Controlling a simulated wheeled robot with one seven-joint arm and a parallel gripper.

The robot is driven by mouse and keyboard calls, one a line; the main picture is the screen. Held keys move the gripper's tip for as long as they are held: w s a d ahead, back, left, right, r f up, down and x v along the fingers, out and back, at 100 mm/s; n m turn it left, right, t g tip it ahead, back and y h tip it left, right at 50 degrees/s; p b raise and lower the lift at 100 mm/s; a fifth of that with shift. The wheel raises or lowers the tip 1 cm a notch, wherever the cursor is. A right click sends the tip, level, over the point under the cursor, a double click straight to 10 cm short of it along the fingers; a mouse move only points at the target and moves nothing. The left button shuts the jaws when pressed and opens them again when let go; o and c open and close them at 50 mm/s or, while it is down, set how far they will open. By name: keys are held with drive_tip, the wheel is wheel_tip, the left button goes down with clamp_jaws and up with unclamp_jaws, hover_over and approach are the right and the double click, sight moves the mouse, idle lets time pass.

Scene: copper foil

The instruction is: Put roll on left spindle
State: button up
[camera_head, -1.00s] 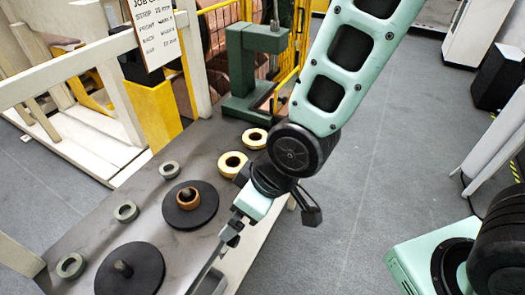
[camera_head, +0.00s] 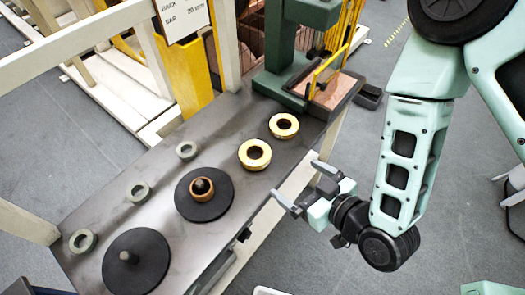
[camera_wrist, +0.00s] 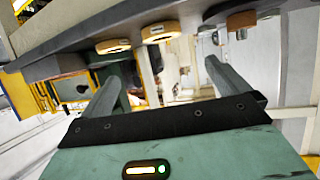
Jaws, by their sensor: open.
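The left spindle (camera_head: 126,257) is a bare dark peg on a black disc (camera_head: 150,275) at the bench's near left. The right spindle (camera_head: 201,184) carries a brown-copper roll (camera_head: 203,196) on another black disc (camera_head: 216,207). Two gold rolls, one nearer (camera_head: 245,161) and one farther (camera_head: 275,132), lie flat on the bench to the right of that disc. They also show in the wrist view, the nearer-centre one (camera_wrist: 161,31) beside the other (camera_wrist: 113,46). My gripper (camera_head: 298,183) is open and empty, off the bench's right edge; its spread fingers (camera_wrist: 163,85) show in the wrist view.
Three grey rings (camera_head: 187,150) (camera_head: 138,191) (camera_head: 83,241) lie along the bench's back edge. A green press-like stand (camera_head: 290,45) rises at the far end. A white post (camera_head: 227,45) and a sign (camera_head: 183,16) stand behind.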

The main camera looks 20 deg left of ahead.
sight(250, 149)
drive_tip(key=b+x, duration=0.7)
drive_tip(key=b, duration=0.5)
drive_tip(key=shift+s+f+b, duration=0.1)
drive_tip(key=shift+f+b, duration=0.1)
drive_tip(key=shift+b, duration=0.15)
drive_tip(key=p+x, duration=0.1)
drive_tip(key=x, duration=0.2)
drive_tip(key=shift+a+r, duration=0.1)
drive_tip(key=shift+a, duration=0.15)
drive_tip(key=shift+p+x, duration=1.05)
drive_tip(key=shift+x, duration=2.1)
drive_tip(key=shift+a, duration=0.1)
drive_tip(key=c, duration=1.1)
drive_tip(key=shift+c, duration=0.2)
drive_tip(key=shift+r, duration=0.1)
wheel_tip(250, 149, up, 10)
drive_tip(key=shift+b, duration=0.4)
